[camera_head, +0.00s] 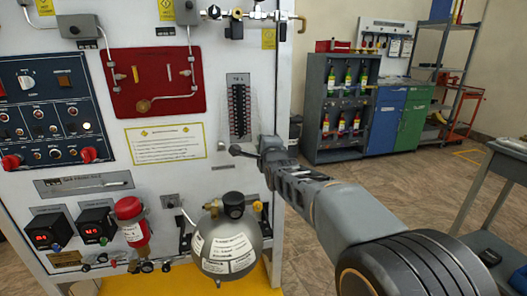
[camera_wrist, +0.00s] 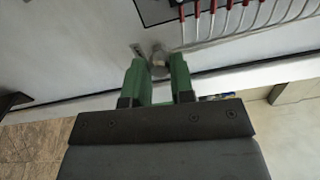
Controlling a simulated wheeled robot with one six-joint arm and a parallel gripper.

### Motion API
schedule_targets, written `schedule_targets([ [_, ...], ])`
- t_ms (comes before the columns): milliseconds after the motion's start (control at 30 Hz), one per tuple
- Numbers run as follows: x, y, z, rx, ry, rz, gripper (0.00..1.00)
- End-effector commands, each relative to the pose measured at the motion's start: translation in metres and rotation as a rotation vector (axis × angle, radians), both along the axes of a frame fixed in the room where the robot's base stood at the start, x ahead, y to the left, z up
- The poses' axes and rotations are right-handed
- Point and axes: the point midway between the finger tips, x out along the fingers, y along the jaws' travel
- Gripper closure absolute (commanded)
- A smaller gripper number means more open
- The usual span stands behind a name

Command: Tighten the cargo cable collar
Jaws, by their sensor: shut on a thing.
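In the wrist view a small grey-beige round collar (camera_wrist: 158,57) stands on the white panel, next to a small label plate (camera_wrist: 136,49). A pale cable (camera_wrist: 205,43) runs off to its right. The green jaws of my gripper (camera_wrist: 158,68) are shut on the collar, one on each side, with their tips close to the panel. In the head view my gripper (camera_head: 266,150) reaches the panel's right side, below the terminal strip (camera_head: 239,108). The collar is hidden there by my arm.
A grey round tank (camera_head: 228,245) sits below my arm, beside a red cylinder (camera_head: 132,222). A grey cart (camera_head: 498,180) stands at the right. The floor between the panel and the far cabinets is open.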

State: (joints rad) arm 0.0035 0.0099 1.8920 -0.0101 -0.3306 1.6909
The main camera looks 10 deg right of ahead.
Motion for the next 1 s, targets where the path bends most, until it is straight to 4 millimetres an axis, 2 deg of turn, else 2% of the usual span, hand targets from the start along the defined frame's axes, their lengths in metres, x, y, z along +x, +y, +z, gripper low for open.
schedule_targets([
  [500, 0.0001, 0.0005, -0.0016, 0.451, -0.002, 0.001, 1.00],
  [1000, 0.0001, 0.0007, -0.0004, 0.670, -0.002, 0.001, 1.00],
])
